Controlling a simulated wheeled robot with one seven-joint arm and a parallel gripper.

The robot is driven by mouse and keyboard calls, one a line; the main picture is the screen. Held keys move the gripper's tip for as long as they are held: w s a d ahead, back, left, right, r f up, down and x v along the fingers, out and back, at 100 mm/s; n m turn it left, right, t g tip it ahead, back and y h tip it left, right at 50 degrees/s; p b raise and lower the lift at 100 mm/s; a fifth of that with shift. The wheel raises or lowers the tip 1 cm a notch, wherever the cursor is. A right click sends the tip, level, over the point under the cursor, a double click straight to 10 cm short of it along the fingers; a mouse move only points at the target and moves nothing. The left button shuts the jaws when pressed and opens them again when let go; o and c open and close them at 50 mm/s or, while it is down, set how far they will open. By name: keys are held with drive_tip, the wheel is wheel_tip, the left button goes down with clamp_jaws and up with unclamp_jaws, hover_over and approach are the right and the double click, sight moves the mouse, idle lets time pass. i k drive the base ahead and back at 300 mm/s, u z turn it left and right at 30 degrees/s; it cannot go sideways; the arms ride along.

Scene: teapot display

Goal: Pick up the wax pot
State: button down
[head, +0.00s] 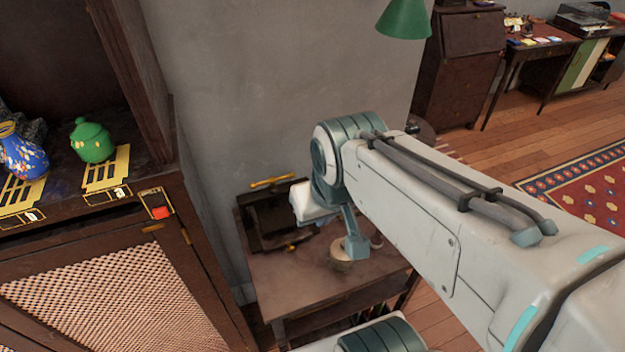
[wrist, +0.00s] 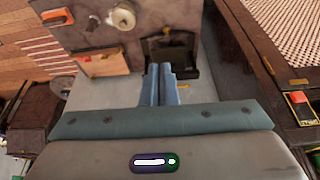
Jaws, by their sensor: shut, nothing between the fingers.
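A small round pale pot, which looks like the wax pot (head: 339,263), stands on the small brown table (head: 285,285) in the head view. My gripper (head: 355,250) hangs above the table and partly covers the pot. In the wrist view, the pot (wrist: 123,15) sits at the top edge, up and to the left of my gripper's fingertips (wrist: 162,69). The fingers are together, with nothing between them and apart from the pot.
A dark cabinet (head: 190,235) at left holds a green lidded pot (head: 92,141) and a blue vase (head: 20,155). Open floor (head: 495,130) lies right.

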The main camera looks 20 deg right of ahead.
sight(341, 266)
drive_tip(key=k, duration=1)
drive_tip(key=z, duration=1.1)
drive_tip(key=i, duration=0.85)
drive_tip(key=u, duration=2.2)
